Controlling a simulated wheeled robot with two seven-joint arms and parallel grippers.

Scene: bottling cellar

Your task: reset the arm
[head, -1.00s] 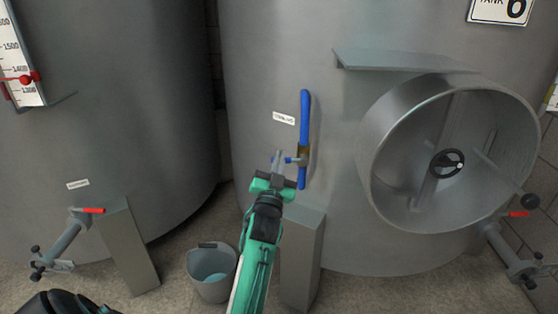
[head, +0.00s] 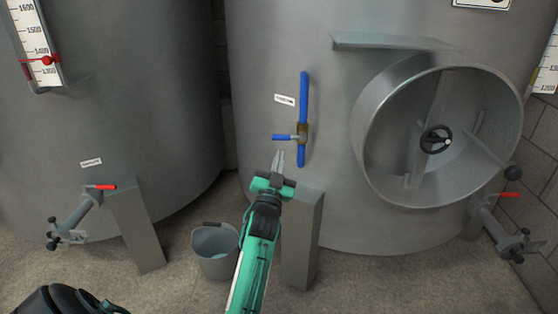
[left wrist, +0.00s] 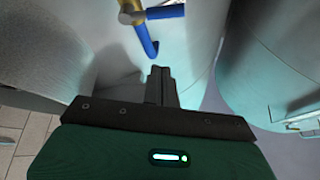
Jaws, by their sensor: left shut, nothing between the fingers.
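My left gripper (head: 278,159) is shut and empty, on a green arm that reaches up from the bottom of the head view. Its fingertips are just below the small blue lever (head: 285,137) of a valve with a brass body (head: 303,131) and a long upright blue handle (head: 303,90) on the middle tank. In the left wrist view the shut fingers (left wrist: 161,75) point toward the blue valve part (left wrist: 148,40), with a gap between them. My right gripper is not in view.
The middle tank (head: 270,50) has a round open manway (head: 365,130) at right with a shelf above. A grey post (head: 302,240) and a bucket (head: 215,265) stand below. Red-handled valves show at left (head: 100,187) and right (head: 509,195). Another tank (head: 130,80) stands at left.

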